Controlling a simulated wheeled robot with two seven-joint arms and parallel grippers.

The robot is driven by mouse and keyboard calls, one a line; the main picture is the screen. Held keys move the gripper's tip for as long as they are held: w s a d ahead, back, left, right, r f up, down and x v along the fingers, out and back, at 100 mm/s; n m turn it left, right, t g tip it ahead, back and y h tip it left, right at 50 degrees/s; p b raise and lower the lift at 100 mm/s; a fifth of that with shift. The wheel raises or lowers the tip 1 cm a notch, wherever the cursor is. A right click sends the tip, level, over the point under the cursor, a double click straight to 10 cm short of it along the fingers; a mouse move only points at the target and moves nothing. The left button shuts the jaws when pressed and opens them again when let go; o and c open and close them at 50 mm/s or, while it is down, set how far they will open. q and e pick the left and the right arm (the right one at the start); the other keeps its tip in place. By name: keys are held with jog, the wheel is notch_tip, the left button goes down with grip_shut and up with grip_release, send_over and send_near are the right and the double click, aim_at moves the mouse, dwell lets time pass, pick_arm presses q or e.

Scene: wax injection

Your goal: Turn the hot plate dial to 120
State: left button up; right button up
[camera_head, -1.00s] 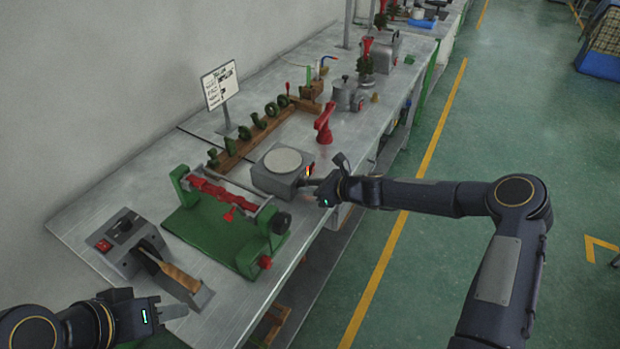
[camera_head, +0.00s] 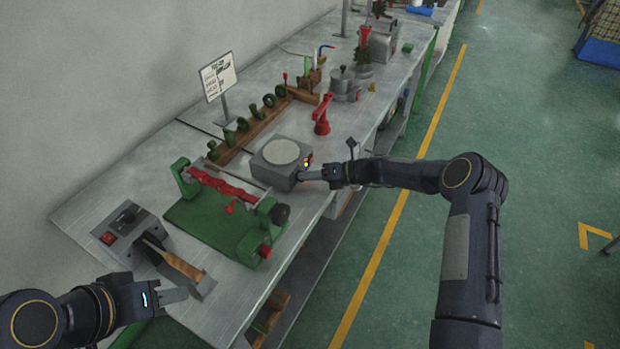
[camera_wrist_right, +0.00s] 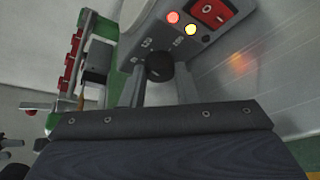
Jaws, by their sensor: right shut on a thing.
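The hot plate (camera_head: 273,174), a grey box with a round pale top, stands near the bench's front edge. Its control panel also shows in the right wrist view (camera_wrist_right: 205,45), with a red and a yellow lit lamp and a red switch. My right gripper (camera_head: 305,175) is at the panel, shut on the dial, with one finger on each side in the wrist view (camera_wrist_right: 158,84). My left gripper (camera_head: 176,294) is at the lower left, away from the hot plate; its finger gap is unclear.
A green clamp frame with a red bar (camera_head: 222,185) stands just left of the hot plate. A red stand (camera_head: 321,116) is behind it. A grey device with a red switch (camera_head: 124,226) is at the left.

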jog(key=shift+f+m, duration=0.1)
jog(key=shift+m, duration=0.4)
jog(key=o, duration=1)
jog(key=shift+c, duration=0.2)
jog(key=shift+d+b, duration=0.1)
jog(key=shift+b, duration=0.2)
jog(key=b+v, duration=0.1)
jog(key=v, duration=0.6)
jog(key=shift+d+b, duration=0.4)
